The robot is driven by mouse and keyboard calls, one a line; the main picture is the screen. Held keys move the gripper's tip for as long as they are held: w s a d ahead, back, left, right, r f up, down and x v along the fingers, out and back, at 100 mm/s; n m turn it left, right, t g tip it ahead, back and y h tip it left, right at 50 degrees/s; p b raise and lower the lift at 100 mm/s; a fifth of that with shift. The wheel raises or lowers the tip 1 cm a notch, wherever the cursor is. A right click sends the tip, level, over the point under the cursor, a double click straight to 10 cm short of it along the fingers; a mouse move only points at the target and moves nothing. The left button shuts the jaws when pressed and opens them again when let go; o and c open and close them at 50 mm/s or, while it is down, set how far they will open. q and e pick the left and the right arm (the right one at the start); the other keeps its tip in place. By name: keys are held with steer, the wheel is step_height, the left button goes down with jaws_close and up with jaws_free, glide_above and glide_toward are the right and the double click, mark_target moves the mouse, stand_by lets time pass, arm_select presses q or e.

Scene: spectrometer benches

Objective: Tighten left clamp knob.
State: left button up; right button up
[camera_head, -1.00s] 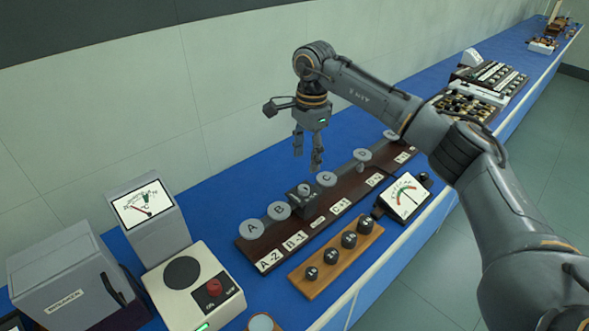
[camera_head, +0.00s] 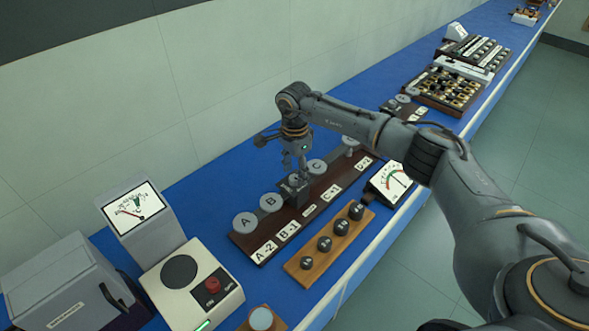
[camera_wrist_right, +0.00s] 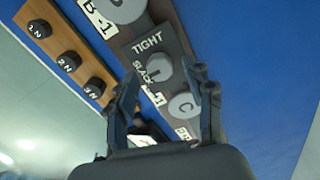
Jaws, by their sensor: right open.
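The clamp knob (camera_wrist_right: 158,68) is a grey round knob on a dark block (camera_wrist_right: 146,44) lettered TIGHT and SLACK, between grey discs B and C. In the head view the block (camera_head: 293,194) sits on the dark brown board (camera_head: 247,240), with the knob partly hidden by my gripper. My right gripper (camera_head: 298,170) points down over it, open and empty. In the right wrist view its fingers (camera_wrist_right: 164,72) appear on either side of the knob; I cannot tell whether they touch it. My left gripper is not in view.
Discs A (camera_head: 245,223), B (camera_head: 270,203) and C (camera_head: 317,167) stand close along the board. A wooden strip (camera_head: 297,268) with several black knobs lies in front. A dial meter (camera_head: 389,183) is at right, and a cream box with a red knob (camera_head: 213,286) at left.

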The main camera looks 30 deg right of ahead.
steer(key=shift+f, duration=0.65)
steer(key=shift+c, duration=1.3)
jaws_close()
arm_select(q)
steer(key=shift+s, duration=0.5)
